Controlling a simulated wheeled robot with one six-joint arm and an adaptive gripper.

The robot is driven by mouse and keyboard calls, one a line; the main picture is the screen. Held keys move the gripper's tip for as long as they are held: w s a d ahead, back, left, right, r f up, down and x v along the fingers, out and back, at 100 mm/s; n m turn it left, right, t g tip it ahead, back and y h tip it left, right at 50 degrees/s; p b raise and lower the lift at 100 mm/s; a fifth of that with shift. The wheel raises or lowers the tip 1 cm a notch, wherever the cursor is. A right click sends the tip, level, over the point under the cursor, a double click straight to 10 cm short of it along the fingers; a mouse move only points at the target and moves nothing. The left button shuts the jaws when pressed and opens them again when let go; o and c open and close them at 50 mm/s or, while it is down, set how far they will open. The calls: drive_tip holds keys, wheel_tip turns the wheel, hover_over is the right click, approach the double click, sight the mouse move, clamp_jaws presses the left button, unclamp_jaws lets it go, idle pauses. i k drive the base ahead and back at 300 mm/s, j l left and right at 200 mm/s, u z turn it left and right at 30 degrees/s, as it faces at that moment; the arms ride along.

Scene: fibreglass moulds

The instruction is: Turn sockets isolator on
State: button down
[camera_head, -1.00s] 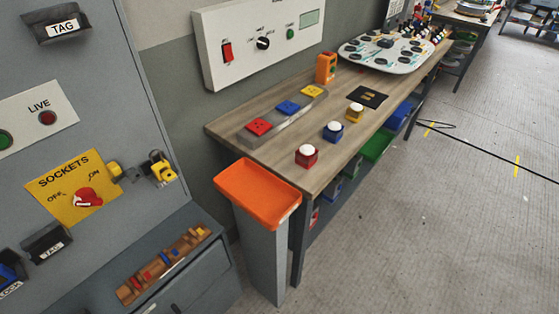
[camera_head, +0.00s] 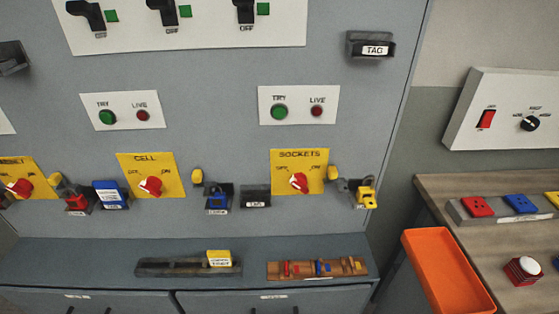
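The sockets isolator (camera_head: 299,182) is a red rotary knob on a yellow plate (camera_head: 284,181) labelled SOCKETS, at right of centre on the grey panel. OFF is printed at its upper left and ON at its upper right. The knob has a pale pointer, but it is too small to tell its setting for certain. A yellow padlock (camera_head: 366,192) hangs on a holder to the right of the plate, apart from the knob. A small yellow piece (camera_head: 333,172) sits at the plate's right edge. My gripper is not in view.
A CELL isolator (camera_head: 151,186) and another yellow-plated isolator sit further left. Above SOCKETS are a green TRY button (camera_head: 279,112) and red LIVE lamp (camera_head: 317,111). A ledge (camera_head: 255,271) juts out below. An orange tray (camera_head: 445,270) and wooden bench stand at right.

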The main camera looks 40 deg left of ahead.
sight(298, 181)
drive_tip(key=u, duration=1)
